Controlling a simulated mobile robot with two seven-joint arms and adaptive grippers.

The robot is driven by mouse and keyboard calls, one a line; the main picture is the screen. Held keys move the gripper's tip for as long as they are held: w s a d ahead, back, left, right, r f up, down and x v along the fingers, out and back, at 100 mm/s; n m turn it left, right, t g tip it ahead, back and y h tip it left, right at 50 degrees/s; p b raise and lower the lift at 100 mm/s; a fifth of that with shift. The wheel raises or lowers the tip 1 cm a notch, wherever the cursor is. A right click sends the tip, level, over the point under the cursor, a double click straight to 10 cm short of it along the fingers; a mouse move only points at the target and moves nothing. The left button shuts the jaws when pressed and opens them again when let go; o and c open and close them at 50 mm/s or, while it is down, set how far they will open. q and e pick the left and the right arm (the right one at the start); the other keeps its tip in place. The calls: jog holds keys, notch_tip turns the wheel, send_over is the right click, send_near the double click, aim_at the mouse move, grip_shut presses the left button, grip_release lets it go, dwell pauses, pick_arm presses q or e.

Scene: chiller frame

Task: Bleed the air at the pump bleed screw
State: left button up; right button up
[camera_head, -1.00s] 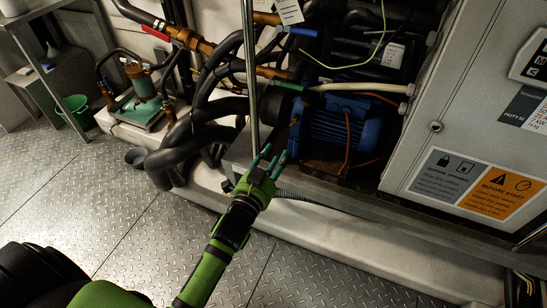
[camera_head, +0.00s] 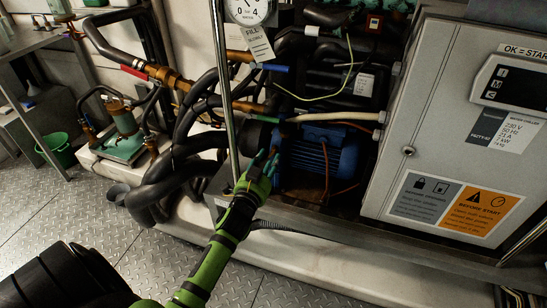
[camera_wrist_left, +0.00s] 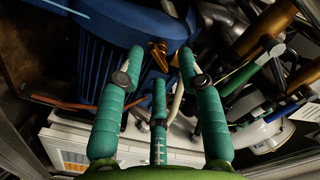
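The blue finned pump motor (camera_head: 318,158) lies on its side low in the frame, with the black pump end (camera_head: 258,136) at its left. In the left wrist view the blue motor body (camera_wrist_left: 102,62) fills the upper left. A small brass fitting (camera_wrist_left: 158,52), possibly the bleed screw, shows beside it. My left gripper (camera_head: 268,160) is at the pump's front left. Its green-blue fingers (camera_wrist_left: 162,58) are spread, with the brass fitting seen between the two outer tips; I cannot tell whether they touch it. My right gripper is not in view.
A vertical metal post (camera_head: 224,95) stands just left of my gripper. Thick black hoses (camera_head: 165,170) crowd the left. A control cabinet (camera_head: 440,110) stands right. A pressure gauge (camera_head: 247,9) and hanging tag (camera_head: 261,49) are above. A green bucket (camera_head: 56,149) stands far left.

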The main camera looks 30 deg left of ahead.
pick_arm(q)
jog(key=shift+x, duration=1)
jog(key=shift+c, duration=0.8)
grip_shut()
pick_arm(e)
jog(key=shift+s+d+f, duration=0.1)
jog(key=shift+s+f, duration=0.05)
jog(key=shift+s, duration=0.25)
